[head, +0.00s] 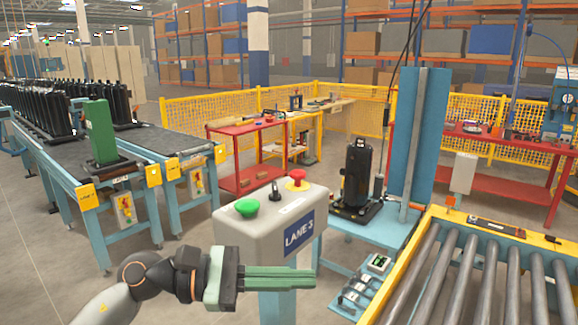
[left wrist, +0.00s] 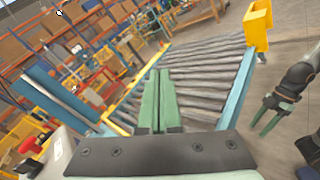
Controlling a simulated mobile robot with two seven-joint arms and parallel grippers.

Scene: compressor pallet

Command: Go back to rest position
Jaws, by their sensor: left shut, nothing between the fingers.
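My left gripper (head: 312,279) is in front of the grey LANE 3 control box (head: 262,228) in the head view, its green fingers pointing right. The fingers are closed together with nothing between them; they also show shut in the left wrist view (left wrist: 160,72). The box carries a green button (head: 246,207), a black switch (head: 275,190) and a red button (head: 298,176). The fingers are apart from these buttons. My right gripper (left wrist: 257,132) shows only at the right of the left wrist view, empty, with a gap between its green fingers.
A roller conveyor (head: 470,275) with yellow rails lies at the lower right. A black compressor (head: 357,180) stands upright on a blue workstation (head: 390,228) behind the box. Belt conveyors (head: 125,150) carrying black units and a green one are at left. Open floor (head: 185,255) lies between.

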